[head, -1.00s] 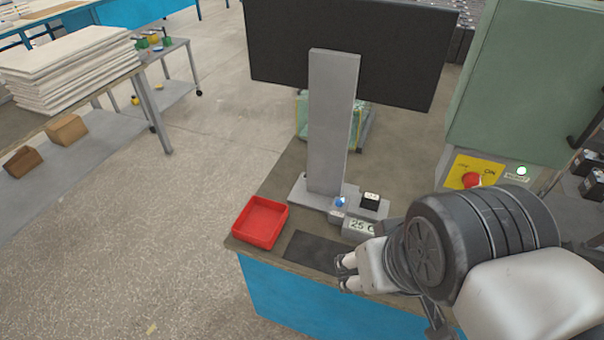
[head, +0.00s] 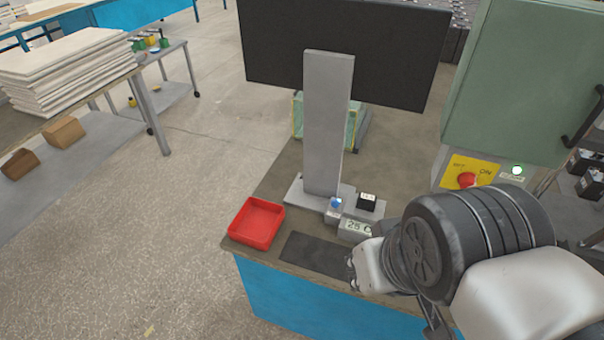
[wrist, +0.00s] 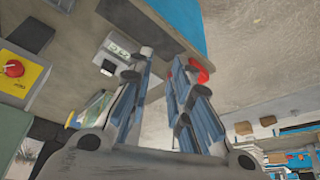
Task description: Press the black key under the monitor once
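The black key (head: 366,202) is a small dark block with a pale top mark on a grey base, right of the foot of the monitor (head: 400,60) stand. It also shows in the wrist view (wrist: 107,69), left of my fingertips. A blue button (head: 336,203) sits left of it, and a small display box (head: 355,228) stands in front. My gripper (head: 352,270) is over the front of the bench, nearer than the key and apart from it. In the wrist view my gripper (wrist: 163,58) has a narrow gap between its fingertips, with nothing held.
A red tray (head: 257,224) sits at the bench's front left corner. A dark mat (head: 315,254) lies before the display box. A green cabinet (head: 520,80) with a red knob (head: 467,180) on a yellow plate stands to the right.

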